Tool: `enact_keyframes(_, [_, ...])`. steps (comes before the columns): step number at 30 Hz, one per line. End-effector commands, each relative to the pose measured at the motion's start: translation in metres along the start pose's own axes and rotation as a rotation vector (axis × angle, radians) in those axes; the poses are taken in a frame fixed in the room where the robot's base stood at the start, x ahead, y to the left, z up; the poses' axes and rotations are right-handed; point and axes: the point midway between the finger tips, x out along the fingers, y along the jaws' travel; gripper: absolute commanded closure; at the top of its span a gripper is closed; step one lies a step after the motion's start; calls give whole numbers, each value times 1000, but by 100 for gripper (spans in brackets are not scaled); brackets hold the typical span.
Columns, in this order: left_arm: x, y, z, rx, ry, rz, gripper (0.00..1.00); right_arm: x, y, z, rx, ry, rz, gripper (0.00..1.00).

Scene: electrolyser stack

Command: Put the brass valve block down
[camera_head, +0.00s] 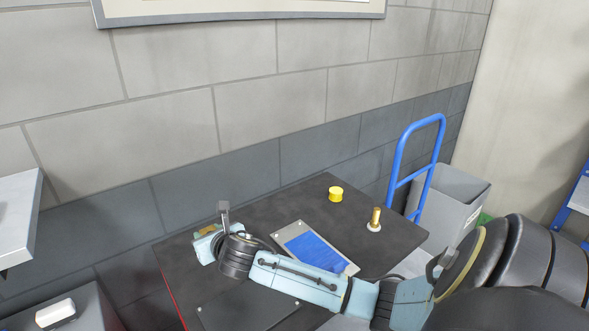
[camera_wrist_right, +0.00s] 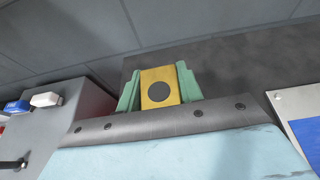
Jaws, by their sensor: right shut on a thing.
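The brass valve block (camera_wrist_right: 148,97) shows in the right wrist view as a yellow-gold block with a dark round spot on its face. My right gripper (camera_wrist_right: 160,89) is shut on it, with one green finger on each side. In the head view my right arm reaches in from the right, and the right gripper (camera_head: 207,243) is over the left part of the dark tabletop (camera_head: 300,208). Only a small gold patch of the block shows there. The block's underside is hidden, so I cannot tell whether it touches the tabletop. My left gripper is not in view.
A blue panel in a grey frame (camera_head: 314,248), a yellow round knob (camera_head: 335,194) and a brass fitting on a white base (camera_head: 375,220) are on the tabletop. A blue hand truck (camera_head: 398,167) and grey bin (camera_head: 458,197) stand right. The tabletop's back middle is clear.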

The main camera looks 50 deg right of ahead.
Motion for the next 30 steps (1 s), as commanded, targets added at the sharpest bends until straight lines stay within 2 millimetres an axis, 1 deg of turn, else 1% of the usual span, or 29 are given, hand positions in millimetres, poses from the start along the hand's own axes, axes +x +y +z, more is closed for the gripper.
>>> enact_keyframes(1, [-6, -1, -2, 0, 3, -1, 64, 3, -4, 5, 6, 0, -6, 100])
enact_keyframes(4, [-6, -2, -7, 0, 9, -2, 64, 7, -8, 4, 11, 2, -11, 100])
enact_keyframes(6, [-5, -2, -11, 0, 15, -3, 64, 9, -9, 0, 12, 3, -12, 100])
enact_keyframes(8, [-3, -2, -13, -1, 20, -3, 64, 12, -8, -8, 13, 4, -11, 100])
enact_keyframes(10, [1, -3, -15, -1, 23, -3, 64, 17, -8, -21, 14, 6, -11, 100])
enact_keyframes(15, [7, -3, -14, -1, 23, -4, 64, 28, -7, -48, 14, 5, -11, 100])
enact_keyframes(20, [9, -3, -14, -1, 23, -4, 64, 33, -8, -58, 11, 2, -11, 100])
enact_keyframes(23, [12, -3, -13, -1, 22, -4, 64, 36, -7, -67, 12, 3, -10, 100])
enact_keyframes(27, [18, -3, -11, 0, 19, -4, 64, 44, -7, -86, 14, 4, -11, 100])
enact_keyframes(30, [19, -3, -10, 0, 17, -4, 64, 46, -8, -91, 12, 2, -11, 100])
